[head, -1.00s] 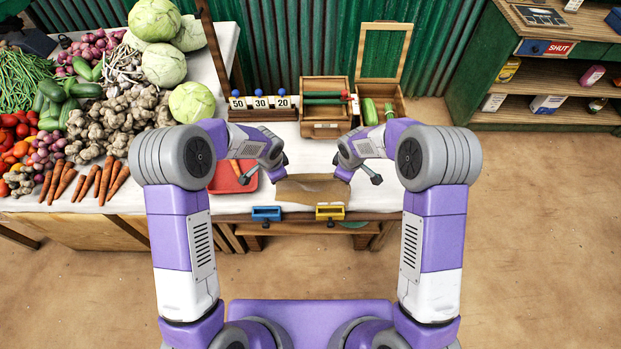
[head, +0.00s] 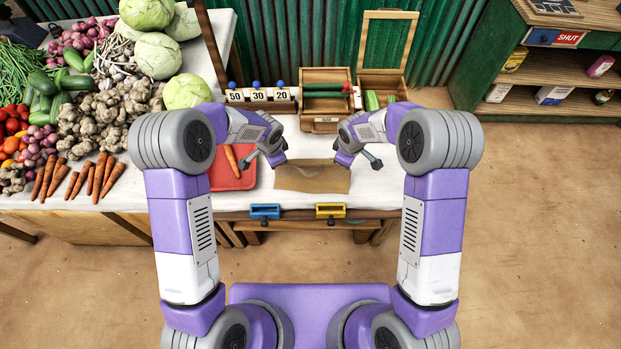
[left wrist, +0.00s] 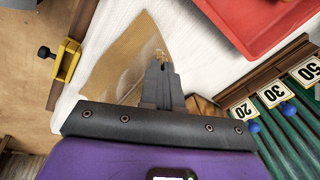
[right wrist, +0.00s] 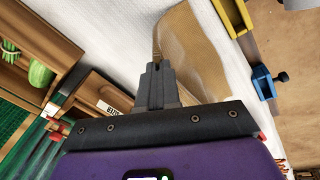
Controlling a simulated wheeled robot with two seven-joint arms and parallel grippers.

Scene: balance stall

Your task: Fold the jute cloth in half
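The jute cloth (head: 312,183) is a brown woven sheet at the front middle of the white-topped table. My left gripper (head: 281,161) is at its far left corner, and my right gripper (head: 342,163) is at its far right corner. In the left wrist view the fingers (left wrist: 161,62) are closed together on a pinch of the cloth (left wrist: 127,62). In the right wrist view the fingers (right wrist: 157,66) are closed on the other corner of the cloth (right wrist: 195,50). Whether the held edge is above the table or touching it is hard to tell.
A red tray (head: 226,179) with a carrot lies left of the cloth. Blue (head: 265,211) and yellow (head: 330,210) holders sit at the table's front edge. Number cards (head: 259,96) and an open wooden box (head: 326,110) stand behind. Vegetables fill the left.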

